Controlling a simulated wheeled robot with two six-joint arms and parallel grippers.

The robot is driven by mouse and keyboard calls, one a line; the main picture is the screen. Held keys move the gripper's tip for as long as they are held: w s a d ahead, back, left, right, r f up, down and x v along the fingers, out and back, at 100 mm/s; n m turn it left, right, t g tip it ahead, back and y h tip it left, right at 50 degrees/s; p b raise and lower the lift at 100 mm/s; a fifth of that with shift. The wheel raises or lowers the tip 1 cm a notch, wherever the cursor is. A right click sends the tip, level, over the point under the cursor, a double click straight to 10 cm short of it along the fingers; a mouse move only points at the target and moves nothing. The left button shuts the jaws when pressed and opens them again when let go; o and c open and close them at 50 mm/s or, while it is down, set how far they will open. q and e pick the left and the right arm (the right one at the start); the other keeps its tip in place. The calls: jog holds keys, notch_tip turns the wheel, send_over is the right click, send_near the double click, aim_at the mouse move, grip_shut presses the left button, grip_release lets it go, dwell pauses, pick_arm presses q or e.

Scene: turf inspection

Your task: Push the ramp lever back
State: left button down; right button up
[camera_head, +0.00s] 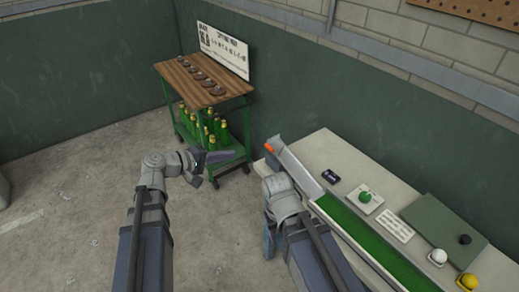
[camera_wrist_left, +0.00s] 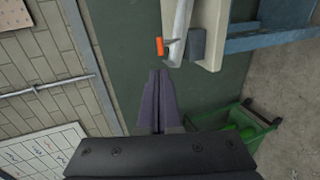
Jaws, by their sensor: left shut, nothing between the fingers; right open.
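The ramp lever, with an orange tip (camera_head: 269,148), is at the far left end of the grey sloped ramp (camera_head: 297,168) on the bench. The orange tip also shows in the left wrist view (camera_wrist_left: 160,46), just beyond my fingertips. My left gripper (camera_head: 234,155) is shut and empty. It is left of the lever and points toward it, with a visible gap in the head view. In the left wrist view its closed fingers (camera_wrist_left: 158,73) lie just below the lever. My right arm lies in front of the ramp; its gripper is hidden.
The bench (camera_head: 340,157) holds a green turf strip (camera_head: 352,228), a small black device (camera_head: 331,176), a green ball (camera_head: 365,197), a white card (camera_head: 395,226) and helmet-like items at right. A green cart (camera_head: 218,167) with bottles stands behind my left gripper. Open floor is at left.

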pick_arm(q)
jog(key=b, duration=0.5)
send_near(268, 148)
jog(key=x, duration=0.7)
jog(key=shift+p, duration=0.3)
